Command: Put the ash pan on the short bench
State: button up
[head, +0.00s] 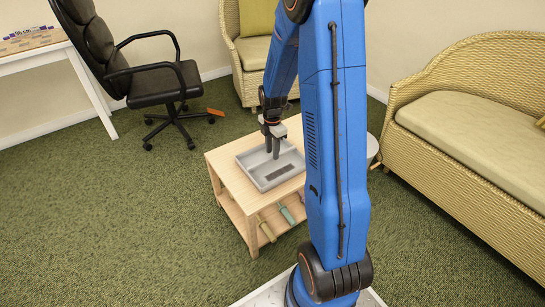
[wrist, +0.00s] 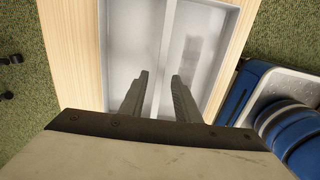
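A shallow grey tray (head: 262,181), which looks like the ash pan, rests on a low pale-wood bench (head: 227,172) with a lower shelf; I cannot tell whether this is the short bench. A dark rectangular patch shows on the tray's floor. My gripper (head: 272,153) points down over the tray. In the wrist view the tray (wrist: 135,40) has a divider (wrist: 166,45) along its middle. The two fingers of my gripper (wrist: 158,80) are apart, apparently on either side of the divider line. I cannot tell whether they touch it.
Several rolled items (head: 265,229) lie on the lower shelf. A black office chair (head: 155,80) and white desk (head: 40,50) stand at left. A wicker armchair (head: 252,52) is behind, a wicker sofa (head: 480,130) at right. Green carpet (head: 110,220) is clear at left.

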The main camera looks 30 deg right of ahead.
jog(key=s+a+r+m+t, duration=0.1)
jog(key=s+a+r+m, duration=0.15)
jog(key=r, duration=0.55)
jog(key=s+a+r+m, duration=0.2)
jog(key=s+a+r, duration=0.1)
jog(key=r, duration=0.6)
jog(key=s+a+r+m+t, duration=0.1)
jog(key=s+a+r+m, duration=0.2)
jog(key=s, duration=0.5)
jog(key=s+a+r+m+t, duration=0.1)
jog(key=s+a+r+m, duration=0.2)
jog(key=s+m, duration=0.3)
jog(key=s+a+r+m+t, duration=0.1)
jog(key=s+a+r+m, duration=0.3)
jog(key=s, duration=0.6)
jog(key=shift+m+t, duration=0.4)
jog(key=shift+m, duration=0.05)
jog(key=shift+a+r, duration=0.1)
